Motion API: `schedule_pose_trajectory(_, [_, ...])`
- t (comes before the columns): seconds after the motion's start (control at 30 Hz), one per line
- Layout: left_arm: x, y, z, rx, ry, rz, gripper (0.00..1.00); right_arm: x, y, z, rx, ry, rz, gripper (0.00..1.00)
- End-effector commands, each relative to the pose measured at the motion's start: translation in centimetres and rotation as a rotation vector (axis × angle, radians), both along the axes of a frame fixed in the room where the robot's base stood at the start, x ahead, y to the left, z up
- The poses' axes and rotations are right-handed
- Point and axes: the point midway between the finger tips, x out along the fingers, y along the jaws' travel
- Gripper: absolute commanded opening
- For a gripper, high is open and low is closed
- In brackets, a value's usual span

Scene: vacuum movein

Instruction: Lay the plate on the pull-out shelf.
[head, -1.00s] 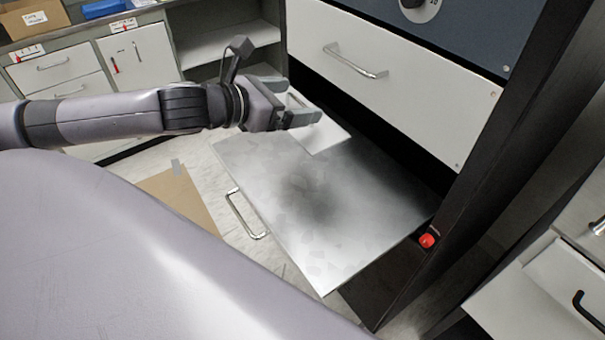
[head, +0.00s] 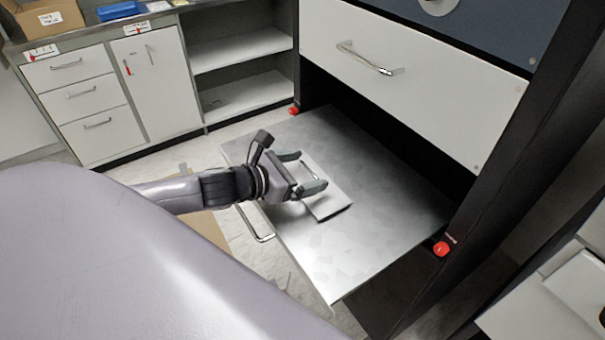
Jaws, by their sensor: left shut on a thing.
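The plate (head: 330,203) is a thin light-grey square with a handle on it. It lies flat over the middle-left part of the pull-out shelf (head: 370,245), a wide metal sheet sticking out below a white drawer. My left gripper (head: 303,172) is shut on the plate at its handle, and the fingers hide part of it. The plate is at or very close to the shelf surface; I cannot tell whether it touches. My right gripper is not in view.
The shelf has a bar handle (head: 262,236) on its front edge. Red knobs (head: 441,249) sit by the dark frame. A white drawer (head: 420,75) overhangs the shelf's back. White cabinets (head: 160,85) stand at the back left. The shelf's right and front parts are clear.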

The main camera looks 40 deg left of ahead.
Motion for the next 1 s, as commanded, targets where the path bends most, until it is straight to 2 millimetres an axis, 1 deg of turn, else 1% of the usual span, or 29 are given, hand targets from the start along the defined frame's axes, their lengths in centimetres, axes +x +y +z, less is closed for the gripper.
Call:
schedule_pose_trajectory(0.03, [0.0, 0.0, -0.7, -0.003, 0.0, 0.001, 0.18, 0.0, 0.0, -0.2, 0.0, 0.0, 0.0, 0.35])
schedule_pose_trajectory(0.07, [0.0, 0.0, -0.8, -0.002, 0.0, 0.001, 0.18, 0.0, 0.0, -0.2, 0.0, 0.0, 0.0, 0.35])
schedule_pose_trajectory(0.33, [0.0, 0.0, -0.9, 0.001, -0.002, -0.001, 0.18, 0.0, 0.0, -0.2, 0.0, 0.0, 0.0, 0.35])
schedule_pose_trajectory(0.37, [0.0, 0.0, -1.0, 0.001, 0.001, 0.0, 0.96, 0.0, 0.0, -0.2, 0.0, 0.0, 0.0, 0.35])
schedule_pose_trajectory(0.4, [0.0, 0.0, -0.9, 0.001, 0.0, 0.0, 1.0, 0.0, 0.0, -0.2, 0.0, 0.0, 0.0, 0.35])
schedule_pose_trajectory(0.63, [0.0, 0.0, -0.8, 0.001, 0.0, 0.0, 1.0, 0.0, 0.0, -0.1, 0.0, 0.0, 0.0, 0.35])
schedule_pose_trajectory(0.77, [-0.4, 0.2, -0.7, 0.001, 0.001, 0.001, 1.0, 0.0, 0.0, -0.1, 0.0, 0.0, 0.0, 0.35])
schedule_pose_trajectory(1.0, [-2.6, 0.9, 0.0, 0.001, 0.004, 0.0, 1.0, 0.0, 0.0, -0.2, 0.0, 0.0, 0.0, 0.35])
